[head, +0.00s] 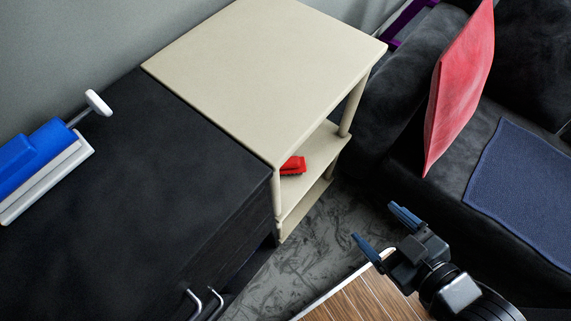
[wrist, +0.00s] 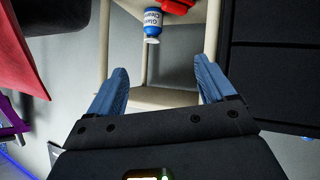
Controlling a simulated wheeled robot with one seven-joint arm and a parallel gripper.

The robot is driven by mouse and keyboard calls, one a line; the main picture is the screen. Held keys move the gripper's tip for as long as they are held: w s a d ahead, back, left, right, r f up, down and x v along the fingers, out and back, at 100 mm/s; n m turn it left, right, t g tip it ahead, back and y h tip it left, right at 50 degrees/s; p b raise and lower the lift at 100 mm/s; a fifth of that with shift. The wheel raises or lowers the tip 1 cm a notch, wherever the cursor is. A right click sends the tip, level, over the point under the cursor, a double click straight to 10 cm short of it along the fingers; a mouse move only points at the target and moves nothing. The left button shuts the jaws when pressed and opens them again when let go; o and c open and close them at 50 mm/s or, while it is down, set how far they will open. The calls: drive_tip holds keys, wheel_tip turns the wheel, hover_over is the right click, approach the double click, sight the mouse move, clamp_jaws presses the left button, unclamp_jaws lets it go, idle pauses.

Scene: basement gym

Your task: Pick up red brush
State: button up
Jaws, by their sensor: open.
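The red brush (head: 293,166) lies on the middle shelf of the beige side table (head: 270,60), partly hidden by the table's front leg and top. In the wrist view a red shape, which looks like the brush (wrist: 179,6), is cut off at the top edge. My gripper (head: 384,232) is open and empty, in front of the table to the right of the brush and apart from it. Its two blue fingers also show in the wrist view (wrist: 160,72), spread apart, with the brush beyond them.
A blue and white bottle (wrist: 153,22) is beside the red shape in the wrist view. A black cabinet (head: 150,190) adjoins the table at left, with a blue and white object (head: 45,160) on top. A dark sofa (head: 390,130) with a red cushion (head: 460,80) stands at right.

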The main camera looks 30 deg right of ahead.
sight(290, 161)
drive_tip(key=w+d+f+n+g+y, duration=0.1)
drive_tip(key=w+d+f+n+g, duration=0.15)
drive_tip(key=w+f, duration=0.5)
drive_tip(key=w+d+f+n+g, duration=0.25)
drive_tip(key=w+f, duration=0.25)
drive_tip(key=f, duration=0.5)
drive_tip(key=w+d+n+g+y, duration=0.4)
drive_tip(key=w+d+n+g, duration=0.15)
drive_tip(key=w, duration=0.55)
drive_tip(key=shift+t, duration=0.45)
drive_tip(key=w+a, duration=0.1)
drive_tip(key=a, duration=0.2)
drive_tip(key=w+a, duration=0.2)
drive_tip(key=a, duration=0.1)
drive_tip(key=w+a, duration=0.1)
drive_tip(key=a, duration=0.2)
drive_tip(key=shift+w+a+r+p, duration=0.25)
drive_tip(key=shift+w+r+p, duration=0.05)
drive_tip(key=shift+p, duration=0.05)
drive_tip(key=shift+a+b+x, duration=0.1)
drive_tip(key=shift+b+x, duration=0.1)
drive_tip(key=shift+x, duration=1.15)
drive_tip(key=shift+a+b+x, duration=0.15)
drive_tip(key=shift+b+x, duration=0.05)
drive_tip(key=shift+x, duration=1.1)
drive_tip(key=shift+w+r, duration=0.1)
drive_tip(key=shift+r, duration=0.05)
drive_tip(key=c, duration=1.3)
